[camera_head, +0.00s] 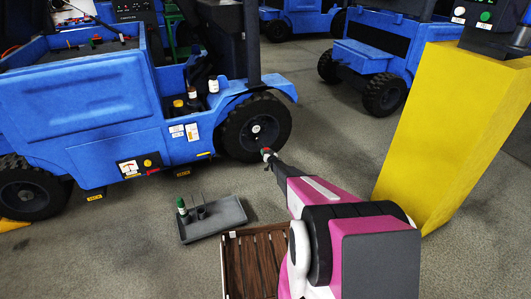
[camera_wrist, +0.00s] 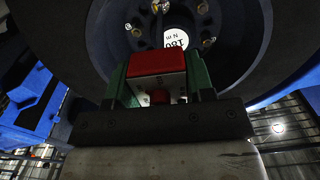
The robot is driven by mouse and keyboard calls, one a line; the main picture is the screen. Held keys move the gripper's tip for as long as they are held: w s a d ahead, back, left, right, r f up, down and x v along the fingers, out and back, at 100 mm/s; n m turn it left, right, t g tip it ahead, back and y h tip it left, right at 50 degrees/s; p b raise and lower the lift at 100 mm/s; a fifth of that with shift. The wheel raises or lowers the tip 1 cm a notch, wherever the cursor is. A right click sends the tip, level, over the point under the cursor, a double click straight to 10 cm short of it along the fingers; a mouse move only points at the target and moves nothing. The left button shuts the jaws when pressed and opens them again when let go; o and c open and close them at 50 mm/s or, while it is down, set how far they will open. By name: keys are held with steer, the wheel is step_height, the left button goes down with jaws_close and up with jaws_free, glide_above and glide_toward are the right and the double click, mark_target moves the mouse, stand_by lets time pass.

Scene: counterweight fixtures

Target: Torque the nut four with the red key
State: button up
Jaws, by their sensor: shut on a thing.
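My gripper (camera_head: 268,154) is in front of the wheel (camera_head: 257,126) of a blue vehicle. In the wrist view, its green fingers are shut on the red key (camera_wrist: 157,63), a red block with a pale face below it. The dark wheel hub (camera_wrist: 228,65) fills the view behind the key. No nut number is readable, so I cannot tell which is nut four. The key's far end is hidden, so contact with a nut cannot be told.
The blue vehicle (camera_head: 110,95) stands at left. A grey tray (camera_head: 228,218) holding a green-topped item (camera_head: 182,208) is on the floor, beside a wooden crate (camera_head: 227,270). A yellow pillar (camera_head: 445,130) stands right of my arm.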

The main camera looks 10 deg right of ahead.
steer(key=shift+v, duration=1.6)
steer(key=v, duration=0.3)
steer(key=shift+a, duration=0.1)
